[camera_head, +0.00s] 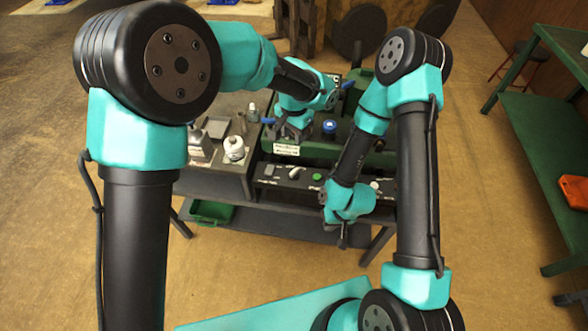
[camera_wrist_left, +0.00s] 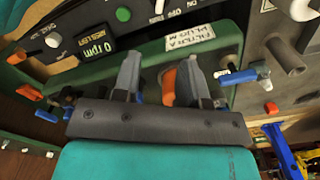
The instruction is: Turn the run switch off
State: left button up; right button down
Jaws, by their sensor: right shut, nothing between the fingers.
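The dark control panel (camera_head: 300,178) runs along the front of the bench, with a white lever, a green button (camera_head: 317,177) and a white knob (camera_head: 374,184). In the left wrist view, the panel (camera_wrist_left: 85,20) appears upside down, with a white switch knob (camera_wrist_left: 53,41) beside small lettering and a display reading 0 rpm (camera_wrist_left: 94,50). I cannot tell for certain which control is the run switch. My left gripper (camera_head: 288,132) is above the green machine behind the panel; its two fingers (camera_wrist_left: 163,75) are apart. My right gripper (camera_head: 342,238) is shut and empty, in front of the panel.
An orange part (camera_wrist_left: 168,86) shows between and beyond the left fingers, free of a clear grip. A green tray (camera_head: 212,212) sits on the lower shelf. A green table (camera_head: 545,150) stands at right.

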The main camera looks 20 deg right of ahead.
aim_at(294, 171)
pick_arm(q)
jog(key=shift+f, duration=0.1)
notch_tip(294, 171, down, 17)
jog(key=shift+f, duration=0.15)
dwell(0.6)
jog(key=shift+c, duration=0.2)
grip_shut()
